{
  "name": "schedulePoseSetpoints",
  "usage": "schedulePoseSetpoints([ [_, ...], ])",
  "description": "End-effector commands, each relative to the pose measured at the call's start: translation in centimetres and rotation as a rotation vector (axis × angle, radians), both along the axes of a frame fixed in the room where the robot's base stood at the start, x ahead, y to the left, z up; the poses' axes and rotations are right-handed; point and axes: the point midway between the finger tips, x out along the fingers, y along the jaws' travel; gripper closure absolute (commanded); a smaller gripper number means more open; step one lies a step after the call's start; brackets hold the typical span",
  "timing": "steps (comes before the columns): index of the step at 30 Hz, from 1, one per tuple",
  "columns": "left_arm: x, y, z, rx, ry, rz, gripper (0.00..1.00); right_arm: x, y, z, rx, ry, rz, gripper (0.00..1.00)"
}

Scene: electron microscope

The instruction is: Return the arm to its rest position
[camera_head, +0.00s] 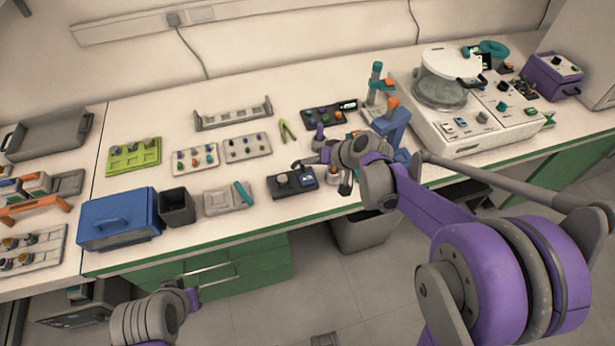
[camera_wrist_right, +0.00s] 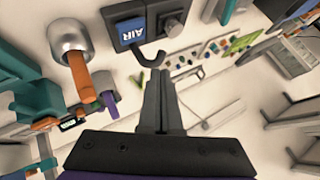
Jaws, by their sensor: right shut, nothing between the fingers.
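My right arm (camera_head: 430,205) reaches in from the right side of the head view, over the front of the bench. Its gripper (camera_head: 303,164) is above the bench near a small dark box (camera_head: 292,184). In the right wrist view the right gripper (camera_wrist_right: 160,75) has its two grey fingers together with nothing between them. My left arm shows at the bottom left, below the bench front, with its gripper (camera_head: 192,297) small and partly out of clear sight. I cannot tell whether it is open.
The white bench holds a blue case (camera_head: 118,218), a dark square bin (camera_head: 177,207), a green rack (camera_head: 133,157) and a large white instrument (camera_head: 470,120).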

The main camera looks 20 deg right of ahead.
Motion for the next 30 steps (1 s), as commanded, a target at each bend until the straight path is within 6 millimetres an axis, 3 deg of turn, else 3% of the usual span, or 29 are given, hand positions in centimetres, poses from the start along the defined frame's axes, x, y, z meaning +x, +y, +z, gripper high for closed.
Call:
schedulePoseSetpoints([
  [14, 0.0, 0.0, 0.0, 0.000, 0.000, 0.000, 1.00, 0.0, 0.0, 0.0, 0.000, 0.000, 0.000, 1.00],
  [18, 0.0, 0.0, 0.2, 0.000, -0.001, 0.000, 1.00, -0.9, 0.2, 0.5, -0.016, 0.008, 0.003, 1.00],
  [23, 0.2, 0.0, 0.8, 0.000, -0.004, 0.000, 1.00, -5.4, 0.8, 2.4, -0.098, 0.047, 0.013, 1.00],
  [30, 0.5, 0.0, 2.1, 0.000, -0.010, 0.000, 1.00, -15.4, 0.5, 4.4, -0.291, 0.111, 0.017, 1.00],
])
